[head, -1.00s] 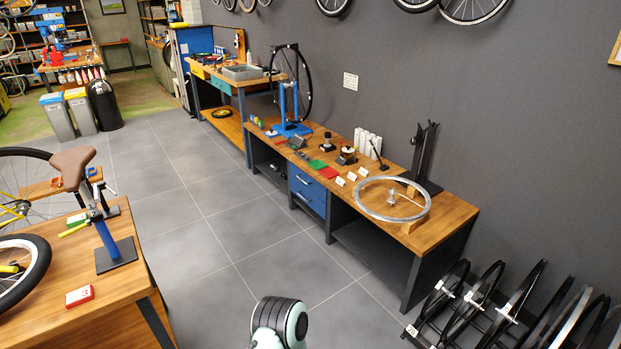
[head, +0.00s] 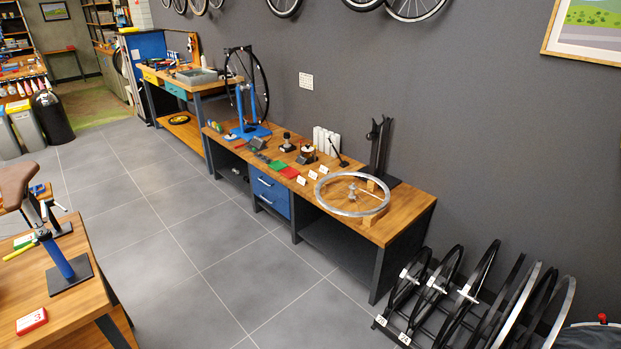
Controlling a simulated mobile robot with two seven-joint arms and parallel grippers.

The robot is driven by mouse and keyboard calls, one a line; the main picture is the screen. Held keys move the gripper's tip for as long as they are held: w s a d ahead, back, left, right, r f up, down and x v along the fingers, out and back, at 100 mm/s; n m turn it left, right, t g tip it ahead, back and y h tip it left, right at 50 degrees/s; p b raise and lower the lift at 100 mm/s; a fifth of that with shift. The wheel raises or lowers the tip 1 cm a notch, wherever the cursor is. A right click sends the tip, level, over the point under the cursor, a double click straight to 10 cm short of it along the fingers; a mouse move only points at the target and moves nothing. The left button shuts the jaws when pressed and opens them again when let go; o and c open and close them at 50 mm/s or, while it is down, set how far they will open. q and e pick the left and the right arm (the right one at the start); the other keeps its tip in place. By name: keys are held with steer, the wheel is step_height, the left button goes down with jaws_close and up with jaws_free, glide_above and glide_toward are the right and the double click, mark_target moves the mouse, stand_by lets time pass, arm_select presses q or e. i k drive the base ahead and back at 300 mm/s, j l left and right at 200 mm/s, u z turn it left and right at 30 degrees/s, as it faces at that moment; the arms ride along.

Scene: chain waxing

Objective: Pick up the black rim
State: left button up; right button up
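Several black rims stand upright in a low black floor rack (head: 392,333) at the bottom right; the leftmost black rim (head: 424,256), a second black rim (head: 457,255) and a third black rim (head: 492,254) carry white tags. Silver rims (head: 561,318) stand at the right end of the rack. Two number tags sit on the rack's front edge; they are too small to read surely. The rims overlap, so their lower parts are partly hidden. Neither of my grippers shows in the head view.
A long wooden workbench (head: 412,222) runs along the grey wall, with a silver rim (head: 330,207) lying on blocks and a blue truing stand (head: 249,130) holding a black wheel. Another table (head: 75,305) is at lower left. The tiled floor between is clear.

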mark_target(491, 312)
steer(key=z, duration=1.6)
